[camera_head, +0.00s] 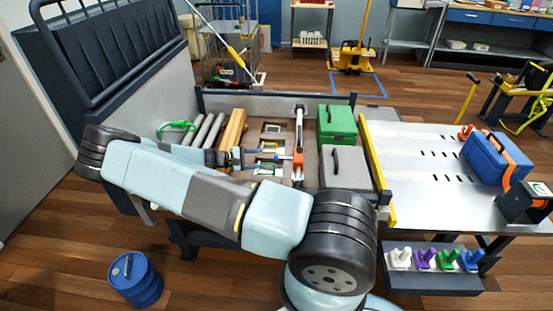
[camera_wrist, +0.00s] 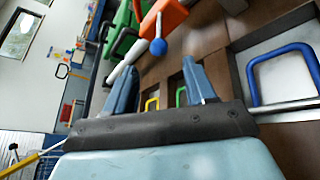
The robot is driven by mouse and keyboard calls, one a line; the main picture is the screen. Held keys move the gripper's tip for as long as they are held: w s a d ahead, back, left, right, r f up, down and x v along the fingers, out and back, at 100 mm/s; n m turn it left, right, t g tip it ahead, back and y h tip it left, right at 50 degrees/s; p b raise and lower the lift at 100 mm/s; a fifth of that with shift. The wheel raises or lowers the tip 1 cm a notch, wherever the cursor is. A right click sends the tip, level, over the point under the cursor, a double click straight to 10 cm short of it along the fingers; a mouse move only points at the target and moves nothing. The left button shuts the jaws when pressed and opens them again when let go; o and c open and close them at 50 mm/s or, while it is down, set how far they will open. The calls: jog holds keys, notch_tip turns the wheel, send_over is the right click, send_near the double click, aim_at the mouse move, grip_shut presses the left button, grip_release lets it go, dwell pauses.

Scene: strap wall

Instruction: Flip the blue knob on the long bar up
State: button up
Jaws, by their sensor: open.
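In the wrist view a round blue knob (camera_wrist: 158,47) sits on a stem by an orange block (camera_wrist: 168,14), close to a pale bar (camera_wrist: 128,54). In the head view the long bar (camera_head: 299,124) runs away from me, with an orange part (camera_head: 298,158) on it. I cannot clearly make out the knob there. My gripper (camera_wrist: 160,83) is open, its two fingers spread with nothing between them. The knob shows beyond the fingertips, apart from them. In the head view my gripper (camera_head: 242,157) is left of the bar, partly hidden by my arm.
A blue handle (camera_wrist: 283,70), a yellow handle (camera_wrist: 151,104) and a green handle (camera_wrist: 180,95) are near the fingers. Green (camera_head: 337,128) and grey (camera_head: 345,168) cases stand right of the bar. Grey tubes (camera_head: 207,130) and a wooden block (camera_head: 233,130) lie left.

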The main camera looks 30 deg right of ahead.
aim_at(276, 158)
jog(key=x, duration=0.9)
jog(key=shift+d, duration=0.1)
jog(key=shift+c, duration=0.2)
